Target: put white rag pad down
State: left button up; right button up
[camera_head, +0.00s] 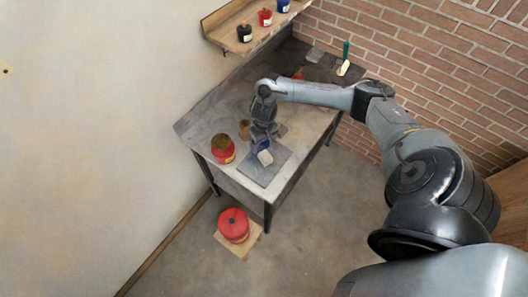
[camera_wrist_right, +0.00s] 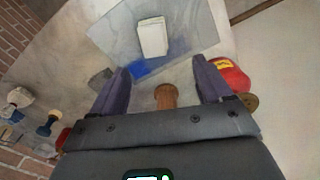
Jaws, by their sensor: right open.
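The white rag pad (camera_head: 265,158) lies on a grey rectangular plate (camera_head: 262,175) on the table. It also shows at the top of the right wrist view (camera_wrist_right: 153,37), beyond the fingertips and apart from them. My right gripper (camera_head: 261,142) is just behind the pad in the head view, pointing down over the table. In the wrist view its two dark fingers (camera_wrist_right: 161,72) are spread, with no object clamped between them. A blue patch (camera_wrist_right: 150,70) shows beside the pad; I cannot tell what it is. My left gripper is not in view.
A red can (camera_head: 223,150) and a brown wooden-handled piece (camera_head: 244,129) stand left of the gripper. A green-handled tool (camera_head: 344,60) is at the table's back. A shelf (camera_head: 225,24) holds several small jars. A red container (camera_head: 233,225) is on the floor.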

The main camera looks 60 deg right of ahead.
jog(key=a+f+n+t+y, duration=0.2)
jog(key=a+n+t, duration=0.4)
jog(key=a, duration=2)
jog(key=s+a+r+n, duration=0.2)
jog(key=s+a+r, duration=0.1)
jog(key=r, duration=0.2)
jog(key=s+d+r+g+h, duration=0.1)
jog(key=s+d+r, duration=0.1)
jog(key=s, duration=0.3)
jog(key=s+d+r+g, duration=0.1)
jog(key=s+d+r, duration=0.1)
jog(key=s, duration=0.3)
jog(key=shift+s+r+m+g+h, duration=0.3)
jog(key=shift+s+r+h, duration=0.1)
jog(key=shift+r, duration=0.4)
notch_tip(320, 180, up, 9)
jog(key=p, duration=0.9)
jog(key=shift+r, duration=0.15)
